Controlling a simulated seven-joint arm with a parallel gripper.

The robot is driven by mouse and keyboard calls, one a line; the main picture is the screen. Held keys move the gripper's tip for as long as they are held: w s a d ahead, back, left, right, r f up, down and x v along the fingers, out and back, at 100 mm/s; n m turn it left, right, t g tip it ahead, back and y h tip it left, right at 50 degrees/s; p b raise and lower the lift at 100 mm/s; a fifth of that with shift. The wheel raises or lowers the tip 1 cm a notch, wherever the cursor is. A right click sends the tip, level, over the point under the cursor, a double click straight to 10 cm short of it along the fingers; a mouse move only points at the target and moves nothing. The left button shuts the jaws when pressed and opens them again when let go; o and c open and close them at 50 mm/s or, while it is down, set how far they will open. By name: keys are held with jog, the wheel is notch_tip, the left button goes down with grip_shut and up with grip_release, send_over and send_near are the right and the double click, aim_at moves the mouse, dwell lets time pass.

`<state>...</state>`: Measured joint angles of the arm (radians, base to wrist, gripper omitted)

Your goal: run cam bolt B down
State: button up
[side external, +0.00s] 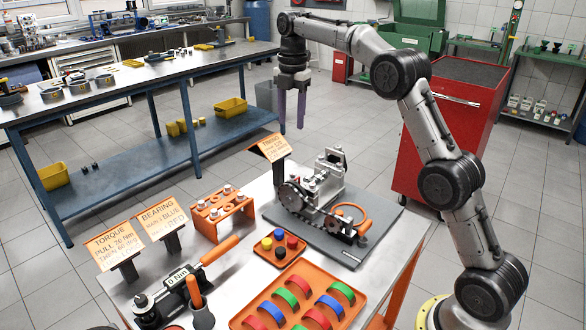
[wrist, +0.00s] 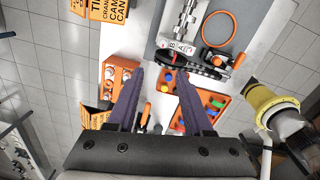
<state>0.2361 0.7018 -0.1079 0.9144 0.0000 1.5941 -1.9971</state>
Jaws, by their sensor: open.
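The small engine assembly (side external: 318,190) with its sprockets and chain stands on a grey mat (side external: 372,246) on the near bench. In the wrist view the engine (wrist: 187,22) is at the top, with a pale lettered part (wrist: 178,47) beside the chain. I cannot pick out cam bolt B for certain. An orange rack (side external: 236,213) holds several silver bolts, left of the mat; the rack also shows in the wrist view (wrist: 108,78). My gripper (side external: 291,118) is open and empty, pointing down high above the bench. Its two purple fingers (wrist: 160,76) are apart in the wrist view.
A torque tool (side external: 178,277) reading 0 Nm lies at the bench's front left. Orange trays hold coloured caps (side external: 268,248) and coloured shells (side external: 272,313). Upright signs (side external: 158,216) line the left edge. An orange ring (side external: 353,212) lies on the mat. A red cabinet (side external: 460,110) stands behind.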

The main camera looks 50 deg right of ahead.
aim_at(293, 175)
jog(key=f, duration=1.6)
jog(key=shift+d, duration=0.4)
jog(key=shift+c, duration=0.2)
grip_shut()
